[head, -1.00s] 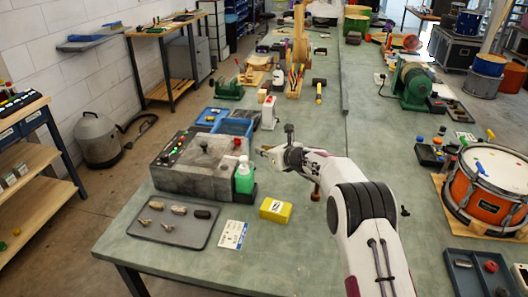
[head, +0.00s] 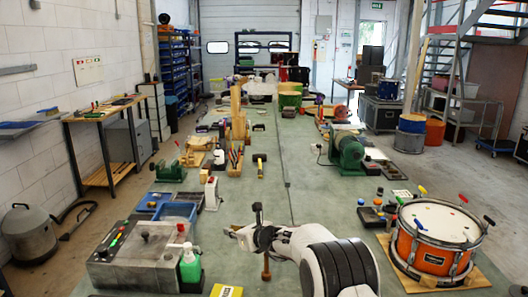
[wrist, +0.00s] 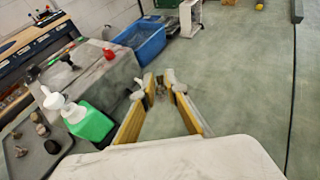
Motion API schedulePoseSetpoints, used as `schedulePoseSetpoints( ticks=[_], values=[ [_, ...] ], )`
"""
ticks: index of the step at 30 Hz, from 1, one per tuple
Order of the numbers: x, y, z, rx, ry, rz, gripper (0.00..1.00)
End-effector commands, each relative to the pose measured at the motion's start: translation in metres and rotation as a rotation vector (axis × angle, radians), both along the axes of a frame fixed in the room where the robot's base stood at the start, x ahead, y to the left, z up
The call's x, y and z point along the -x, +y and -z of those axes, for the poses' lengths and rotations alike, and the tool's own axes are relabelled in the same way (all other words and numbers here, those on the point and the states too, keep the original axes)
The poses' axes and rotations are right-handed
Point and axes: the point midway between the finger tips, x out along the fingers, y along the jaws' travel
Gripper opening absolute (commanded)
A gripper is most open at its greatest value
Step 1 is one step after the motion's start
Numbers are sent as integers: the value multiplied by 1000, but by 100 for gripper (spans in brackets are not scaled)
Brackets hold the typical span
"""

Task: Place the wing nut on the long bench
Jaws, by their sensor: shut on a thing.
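My gripper (head: 232,231) hangs over the near part of the long green-topped bench (head: 262,190), to the right of the grey control box. In the wrist view its two yellow-padded fingers (wrist: 160,90) converge on a small greyish piece, the wing nut (wrist: 160,87), held at the tips. Its shape is too small to make out, and it cannot be told apart in the head view. Bare bench top (wrist: 240,90) shows ahead and to the right of the fingertips. The gap between wing nut and bench is hard to judge.
The grey control box (head: 135,262) and green bottle (head: 190,267) stand left of my gripper. A blue bin (head: 180,210) and white-and-red device (head: 211,194) stand beyond. A green motor (head: 348,150) and orange drum (head: 437,240) are at right.

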Motion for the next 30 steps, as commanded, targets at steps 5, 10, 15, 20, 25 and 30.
schedulePoseSetpoints(
  ticks=[5, 10, 15, 20, 25, 30],
  values=[
    [10, -38, -11, -1, 0, 53, 0],
    [21, -73, -19, 0, 2, 107, 0],
    [36, -108, -26, 0, 2, 164, 0],
    [51, -141, -33, 1, 1, 222, 0],
    [70, -176, -38, 0, 0, 288, 0],
    [92, -210, -43, -1, 0, 356, 0]
  ],
)
